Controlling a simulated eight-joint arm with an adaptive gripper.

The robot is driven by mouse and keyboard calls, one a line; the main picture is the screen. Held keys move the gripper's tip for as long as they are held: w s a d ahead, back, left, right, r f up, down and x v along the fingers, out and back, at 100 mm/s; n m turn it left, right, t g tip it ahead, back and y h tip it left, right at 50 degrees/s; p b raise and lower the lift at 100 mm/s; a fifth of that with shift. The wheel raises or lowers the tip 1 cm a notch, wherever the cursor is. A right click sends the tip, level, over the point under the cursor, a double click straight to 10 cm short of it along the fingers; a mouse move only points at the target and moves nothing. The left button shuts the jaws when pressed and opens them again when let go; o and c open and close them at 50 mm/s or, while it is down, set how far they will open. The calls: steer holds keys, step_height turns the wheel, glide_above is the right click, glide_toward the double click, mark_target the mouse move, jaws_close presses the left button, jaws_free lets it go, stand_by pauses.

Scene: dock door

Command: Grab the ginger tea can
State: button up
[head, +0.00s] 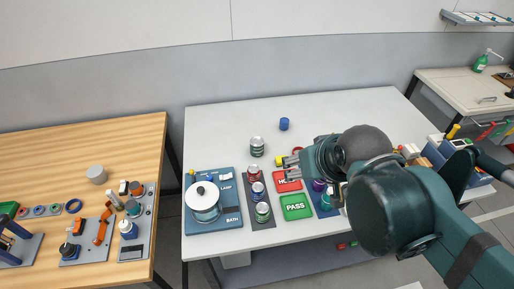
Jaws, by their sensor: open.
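Several small cans stand on the white table; their labels are too small to read, so I cannot tell which is the ginger tea can. One dark green and silver can (257,146) stands alone toward the back. A red can (254,174), a blue can (257,190) and a green can (262,212) stand in a row on a dark strip (265,224). My gripper (284,165) is open, reaching in from the right and pointing left, with its tips just right of the cans. No can shows between its fingers. My arm hides part of the table's right side.
A blue cylinder (284,124) stands behind. The table's back left is clear.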

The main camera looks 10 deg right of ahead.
steer(key=shift+w+r, duration=0.1)
steer(key=shift+w, duration=0.05)
steer(key=m+g+p, duration=0.6)
steer(key=m+g, duration=0.1)
steer(key=m, duration=0.8)
glide_above(257, 141)
step_height(257, 141, down, 16)
steer(key=shift+d+f, duration=0.1)
steer(key=shift+d, duration=0.05)
steer(key=shift+f+m, duration=0.3)
steer(key=shift+f, duration=0.1)
